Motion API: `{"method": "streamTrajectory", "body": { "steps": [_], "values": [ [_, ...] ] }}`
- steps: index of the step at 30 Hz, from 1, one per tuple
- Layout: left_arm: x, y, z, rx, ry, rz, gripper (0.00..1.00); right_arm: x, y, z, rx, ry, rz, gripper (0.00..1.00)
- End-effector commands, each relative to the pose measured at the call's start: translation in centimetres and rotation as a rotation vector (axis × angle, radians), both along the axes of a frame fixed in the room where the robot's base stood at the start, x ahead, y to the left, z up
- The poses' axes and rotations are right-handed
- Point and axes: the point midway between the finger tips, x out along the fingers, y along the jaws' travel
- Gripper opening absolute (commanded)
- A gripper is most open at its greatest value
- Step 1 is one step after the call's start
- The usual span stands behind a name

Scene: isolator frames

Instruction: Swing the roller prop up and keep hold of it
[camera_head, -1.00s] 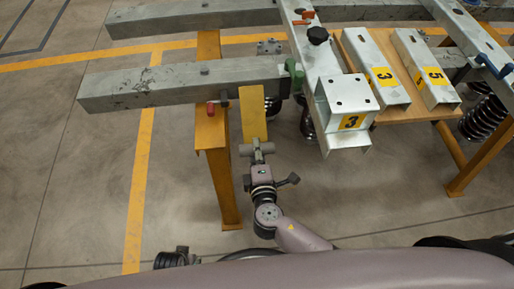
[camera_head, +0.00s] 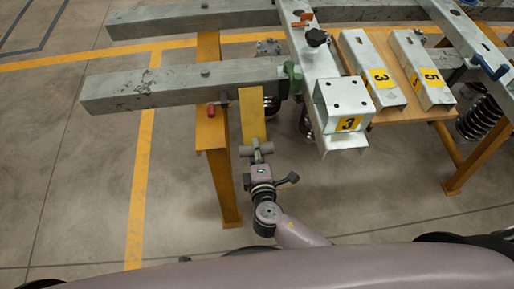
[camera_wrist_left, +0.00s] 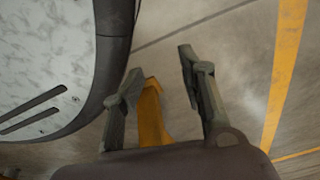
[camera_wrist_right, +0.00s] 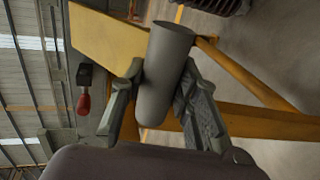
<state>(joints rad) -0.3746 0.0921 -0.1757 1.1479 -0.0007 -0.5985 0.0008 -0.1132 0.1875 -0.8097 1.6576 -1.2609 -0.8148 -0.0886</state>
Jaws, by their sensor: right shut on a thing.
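The roller prop is a yellow plate (camera_head: 252,115) with a grey cylindrical roller (camera_head: 246,151) across its near end. It hangs from the near grey beam, beside the yellow leg. My right gripper (camera_head: 258,153) is shut on the roller. In the right wrist view the roller (camera_wrist_right: 165,70) sits between both fingers, with the yellow plate (camera_wrist_right: 105,40) behind it. My left gripper (camera_wrist_left: 158,62) is open and empty in the left wrist view, above the floor. Its fingers do not show clearly in the head view.
A yellow leg (camera_head: 216,165) stands just left of the prop. A red-handled pin (camera_head: 212,109) sticks out at its top. Grey beams (camera_head: 160,88) run above. Number-marked grey blocks (camera_head: 425,70) lie on a wooden board to the right. The floor at left is clear.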

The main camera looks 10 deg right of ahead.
Motion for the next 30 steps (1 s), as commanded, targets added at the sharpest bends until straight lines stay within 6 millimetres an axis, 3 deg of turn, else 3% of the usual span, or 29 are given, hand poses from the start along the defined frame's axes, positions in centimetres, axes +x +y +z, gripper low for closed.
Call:
{"method": "streamTrajectory", "body": {
  "steps": [1, 9, 30],
  "values": [
    [-1.3, 0.0, -0.4, 0.001, 0.022, -0.002, 0.4, 0.1, 0.0, 0.4, -0.001, -0.001, -0.002, 0.0],
    [-4.3, 0.3, -1.8, 0.003, 0.049, -0.007, 0.4, 0.0, -0.1, 0.6, -0.001, 0.016, -0.002, 0.0],
    [-10.5, 1.8, -3.5, 0.01, 0.074, -0.015, 0.4, -0.3, -0.1, 1.4, 0.0, 0.058, -0.002, 0.0]
  ]
}}
